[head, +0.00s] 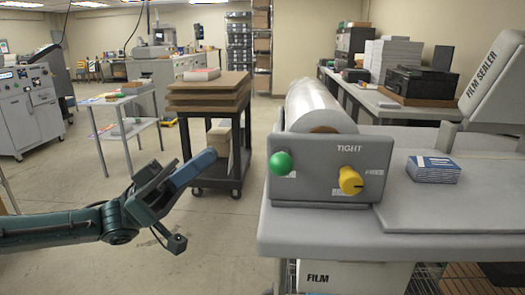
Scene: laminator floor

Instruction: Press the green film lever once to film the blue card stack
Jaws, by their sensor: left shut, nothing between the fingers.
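The green film lever (281,163) is a round green knob on the left of the grey front panel (320,192) of the film machine. A yellow knob (350,180) sits to its right, between the words TIGHT and FREE. The blue card stack (433,169) lies on the grey table at the right, under the raised film sealer (495,85). My left gripper (205,163) is shut and empty, in the air left of the green lever and apart from it. My right gripper is not in view.
A clear film roll (318,108) lies behind the panel. The grey table (450,222) has bare room around the card stack. A dark cart (206,107) with brown boards stands behind my left gripper. A box marked FILM (350,277) sits below the table.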

